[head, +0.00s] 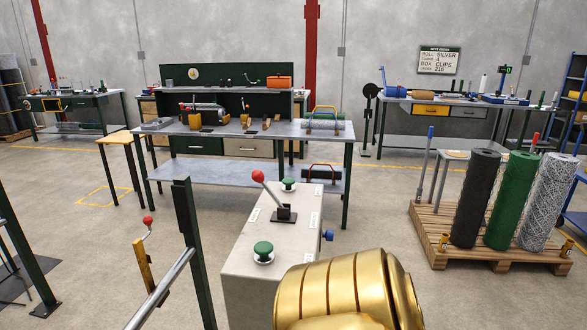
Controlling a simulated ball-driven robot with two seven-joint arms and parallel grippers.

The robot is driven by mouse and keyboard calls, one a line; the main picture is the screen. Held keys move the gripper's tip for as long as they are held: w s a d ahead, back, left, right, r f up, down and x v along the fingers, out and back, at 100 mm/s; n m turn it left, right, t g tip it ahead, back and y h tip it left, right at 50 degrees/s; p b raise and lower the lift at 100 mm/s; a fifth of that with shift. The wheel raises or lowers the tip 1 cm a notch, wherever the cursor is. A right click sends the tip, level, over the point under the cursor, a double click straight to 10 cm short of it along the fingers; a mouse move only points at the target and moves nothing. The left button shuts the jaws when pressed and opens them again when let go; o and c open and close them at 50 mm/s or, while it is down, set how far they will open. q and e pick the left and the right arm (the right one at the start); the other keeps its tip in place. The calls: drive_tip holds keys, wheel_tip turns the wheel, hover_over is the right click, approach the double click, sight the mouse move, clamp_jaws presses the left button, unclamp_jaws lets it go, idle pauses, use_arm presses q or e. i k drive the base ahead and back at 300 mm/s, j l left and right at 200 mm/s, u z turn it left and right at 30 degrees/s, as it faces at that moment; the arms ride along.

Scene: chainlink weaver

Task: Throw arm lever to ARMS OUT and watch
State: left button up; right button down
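A lever with a red ball knob (258,177) stands on a dark base on top of a pale grey control console (243,240), in the lower middle of the head view. The lever leans to the left and away, its knob at the upper left of its base. Green mushroom buttons on white collars sit on the console top, one near (263,249) and one far (288,184). Small white label plates lie beside them, too small to read. A gold rounded part of my arm covers the console's near right corner. Neither gripper is in view, and nothing touches the lever.
A dark green post (188,230) and a slanted metal rail stand left of the console, with a red-knobbed crank (148,221) beside them. A workbench (250,131) is behind. A pallet (436,247) with upright mesh rolls stands right. Floor between console and pallet is clear.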

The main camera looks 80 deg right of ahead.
sight(258, 176)
drive_tip(key=z, duration=2.2)
drive_tip(key=l+u, duration=0.15)
drive_tip(key=u, duration=0.3)
drive_tip(key=i+l+u, duration=0.1)
drive_tip(key=u, duration=0.35)
drive_tip(key=l+u, duration=0.25)
drive_tip(key=u, duration=0.2)
drive_tip(key=l+u, duration=0.2)
drive_tip(key=l, duration=0.25)
drive_tip(key=k+l+u, duration=0.15)
drive_tip(key=l, duration=0.25)
drive_tip(key=l+u, duration=0.2)
drive_tip(key=l, duration=0.25)
drive_tip(key=k+l+u, duration=0.15)
drive_tip(key=l, duration=0.25)
drive_tip(key=k+l+u, duration=0.2)
drive_tip(key=l, duration=0.2)
